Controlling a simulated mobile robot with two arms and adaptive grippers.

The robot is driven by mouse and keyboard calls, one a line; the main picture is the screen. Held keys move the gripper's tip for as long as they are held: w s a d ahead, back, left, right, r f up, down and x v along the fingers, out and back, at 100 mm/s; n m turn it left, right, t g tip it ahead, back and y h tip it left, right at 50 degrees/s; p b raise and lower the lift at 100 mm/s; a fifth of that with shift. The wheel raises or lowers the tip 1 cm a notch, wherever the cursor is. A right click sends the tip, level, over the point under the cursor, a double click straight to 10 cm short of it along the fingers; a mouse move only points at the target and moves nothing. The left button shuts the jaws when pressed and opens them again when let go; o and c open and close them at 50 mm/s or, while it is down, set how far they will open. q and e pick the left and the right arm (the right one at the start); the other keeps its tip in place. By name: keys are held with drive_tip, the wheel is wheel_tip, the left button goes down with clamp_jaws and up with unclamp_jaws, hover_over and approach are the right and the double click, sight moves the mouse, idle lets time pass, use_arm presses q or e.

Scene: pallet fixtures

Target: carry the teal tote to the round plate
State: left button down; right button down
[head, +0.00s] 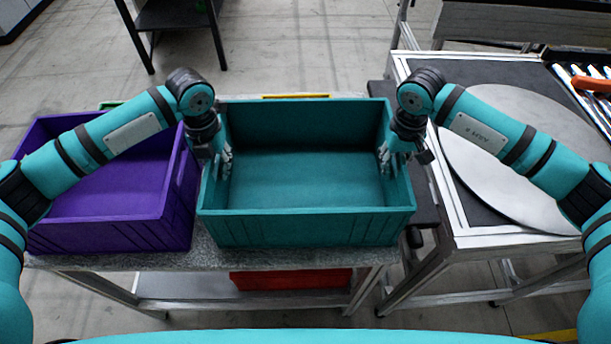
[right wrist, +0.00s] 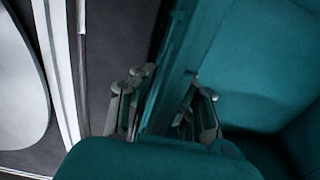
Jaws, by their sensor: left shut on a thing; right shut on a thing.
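The teal tote (head: 305,228) is an empty open box in the middle of the head view, upright at the grey stone-topped table. I cannot tell whether it rests on the top or hangs just above it. My left gripper (head: 222,165) is shut on its left wall. My right gripper (head: 388,158) is shut on its right wall. In the right wrist view the right gripper's fingers (right wrist: 165,105) straddle the tote's wall (right wrist: 185,50). The round plate (head: 500,185) is a flat grey disc on the stand at the right, partly hidden by my right arm.
A purple tote (head: 105,235) stands close to the left of the teal one. A red box (head: 290,280) sits on the shelf below. A narrow gap separates the table from the plate's metal-framed stand (head: 447,218). Rollers and an orange item (head: 590,84) lie beyond the plate.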

use_arm(q)
drive_tip(key=shift+w+r, duration=0.1)
drive_tip(key=shift+r, duration=0.1)
use_arm(e)
drive_tip(key=shift+r, duration=0.2)
